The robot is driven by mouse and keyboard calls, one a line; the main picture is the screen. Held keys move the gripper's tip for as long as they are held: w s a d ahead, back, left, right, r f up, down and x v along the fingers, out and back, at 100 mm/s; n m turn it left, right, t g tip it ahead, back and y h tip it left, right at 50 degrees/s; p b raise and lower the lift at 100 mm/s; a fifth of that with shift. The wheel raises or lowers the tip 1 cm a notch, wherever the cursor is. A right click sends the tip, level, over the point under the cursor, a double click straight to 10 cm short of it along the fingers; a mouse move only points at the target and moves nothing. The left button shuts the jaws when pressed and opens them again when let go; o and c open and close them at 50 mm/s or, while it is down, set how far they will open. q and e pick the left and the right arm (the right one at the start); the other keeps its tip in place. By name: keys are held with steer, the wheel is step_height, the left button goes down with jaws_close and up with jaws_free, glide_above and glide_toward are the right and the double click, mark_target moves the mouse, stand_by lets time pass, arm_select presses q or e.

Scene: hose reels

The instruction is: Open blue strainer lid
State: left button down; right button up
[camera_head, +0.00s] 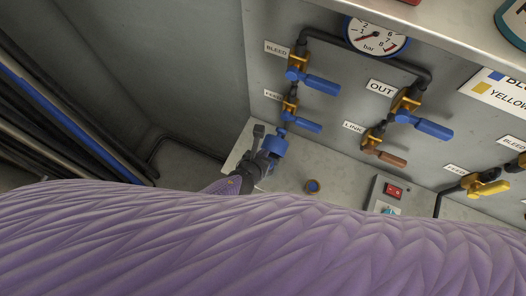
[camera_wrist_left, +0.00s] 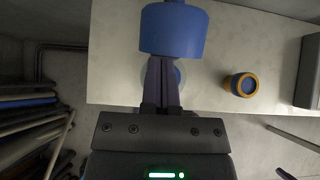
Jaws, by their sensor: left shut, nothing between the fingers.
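The blue strainer lid (camera_head: 276,146) is a short blue cylinder on the pipe below the left feed valve. In the left wrist view the lid (camera_wrist_left: 174,30) is at the top centre. My left gripper (camera_head: 262,157) is at the lid's lower left in the head view. In the left wrist view my left gripper (camera_wrist_left: 163,62) has its fingers together and empty, with the tips just at the lid's lower edge. I cannot tell whether they touch it. A pale round part behind the fingers is mostly hidden. My right gripper is out of view.
Blue-handled valves (camera_head: 320,84) and a pressure gauge (camera_head: 376,36) are on the panel above. Dark and blue hoses (camera_head: 65,120) line the left.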

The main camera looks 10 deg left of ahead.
arm_select(q)
steer(key=shift+w+d+r, duration=0.15)
steer(key=shift+w+r, duration=0.05)
steer(key=shift+w, duration=0.25)
steer(key=shift+w+d+r, duration=0.15)
steer(key=shift+w, duration=0.25)
steer(key=shift+r, duration=0.1)
